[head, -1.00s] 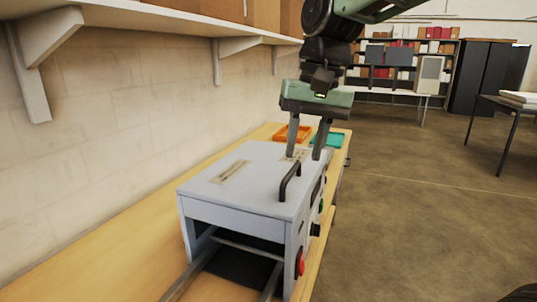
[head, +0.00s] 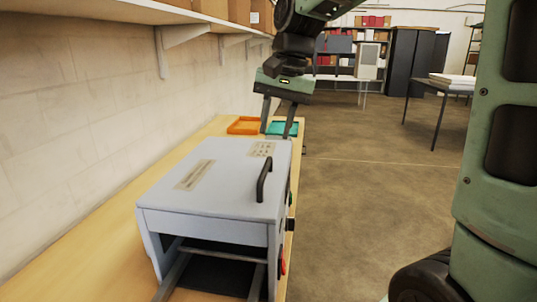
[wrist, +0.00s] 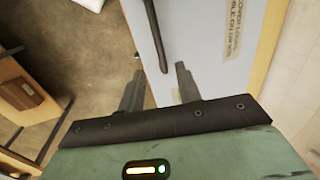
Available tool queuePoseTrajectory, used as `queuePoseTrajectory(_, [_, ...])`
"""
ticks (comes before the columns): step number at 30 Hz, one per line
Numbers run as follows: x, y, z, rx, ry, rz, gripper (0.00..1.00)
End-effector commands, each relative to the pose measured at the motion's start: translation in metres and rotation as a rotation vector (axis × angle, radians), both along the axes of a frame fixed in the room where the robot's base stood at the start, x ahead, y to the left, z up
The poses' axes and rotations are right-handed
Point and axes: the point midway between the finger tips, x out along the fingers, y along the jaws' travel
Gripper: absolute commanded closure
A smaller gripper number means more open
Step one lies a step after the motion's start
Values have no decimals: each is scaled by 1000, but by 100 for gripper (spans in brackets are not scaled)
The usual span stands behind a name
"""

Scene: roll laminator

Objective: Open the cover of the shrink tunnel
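The shrink tunnel is a grey-white box on the wooden bench, with its flat cover (head: 220,180) lying closed on top. A black bar handle (head: 264,179) stands on the cover near its right edge. In the wrist view the handle (wrist: 155,35) runs down from the top edge, with the pale cover (wrist: 198,50) around it. My gripper (head: 277,130) hangs above and beyond the tunnel's far end, fingers pointing down. Its two fingers are apart with nothing between them. In the wrist view the gripper (wrist: 158,85) is short of the handle, not touching it.
An orange tray (head: 246,126) and a teal tray (head: 283,129) lie on the bench (head: 110,255) beyond the tunnel. A shelf with boxes (head: 240,12) runs along the left wall. Open floor (head: 370,190) lies to the right.

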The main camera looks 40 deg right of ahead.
Motion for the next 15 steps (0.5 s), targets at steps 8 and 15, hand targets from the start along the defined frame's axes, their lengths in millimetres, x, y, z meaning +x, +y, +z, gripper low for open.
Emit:
queuePoseTrajectory(8, [6, 8, -52, 1, 5, 1, 66])
queuePoseTrajectory(15, [10, 10, -73, 0, 1, 0, 66])
